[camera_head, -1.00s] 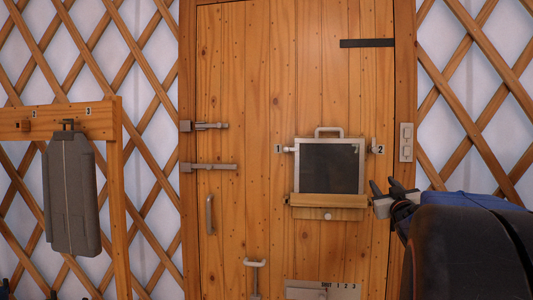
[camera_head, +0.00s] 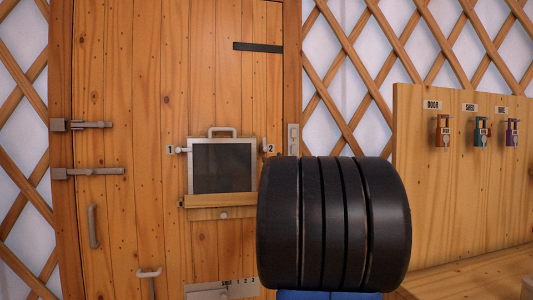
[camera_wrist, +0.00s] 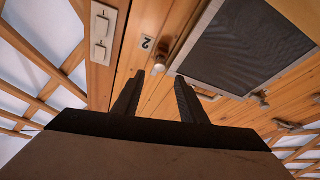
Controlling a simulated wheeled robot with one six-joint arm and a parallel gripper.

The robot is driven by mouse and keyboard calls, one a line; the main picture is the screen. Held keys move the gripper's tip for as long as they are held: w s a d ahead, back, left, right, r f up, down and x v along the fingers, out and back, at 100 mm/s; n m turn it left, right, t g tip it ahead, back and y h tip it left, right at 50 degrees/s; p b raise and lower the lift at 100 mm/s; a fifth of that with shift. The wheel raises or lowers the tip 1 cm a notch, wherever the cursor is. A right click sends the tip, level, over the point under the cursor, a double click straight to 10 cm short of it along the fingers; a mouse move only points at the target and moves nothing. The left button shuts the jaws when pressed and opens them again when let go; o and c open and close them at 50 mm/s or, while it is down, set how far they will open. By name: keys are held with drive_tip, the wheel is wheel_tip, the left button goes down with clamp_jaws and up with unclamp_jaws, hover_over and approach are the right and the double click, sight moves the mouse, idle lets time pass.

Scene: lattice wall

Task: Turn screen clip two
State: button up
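The dark screen (camera_head: 222,166) in its pale frame is set in the wooden door, above a small wooden ledge. Screen clip two (camera_head: 264,144) is a small pale metal piece at the frame's right side, by the label 2. I see no contact. In the head view my dark arm hides the gripper.
Clip one (camera_head: 179,150) is on the screen's left side. A pale switch plate (camera_head: 293,139) is on the door post to the right. Bolts (camera_head: 88,172) and a handle (camera_head: 93,226) are on the door's left. A board with hanging keys (camera_head: 480,135) stands at right.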

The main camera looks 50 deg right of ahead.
sight(266, 150)
drive_tip(key=x, duration=0.8)
drive_tip(key=shift+w, duration=0.1)
clamp_jaws()
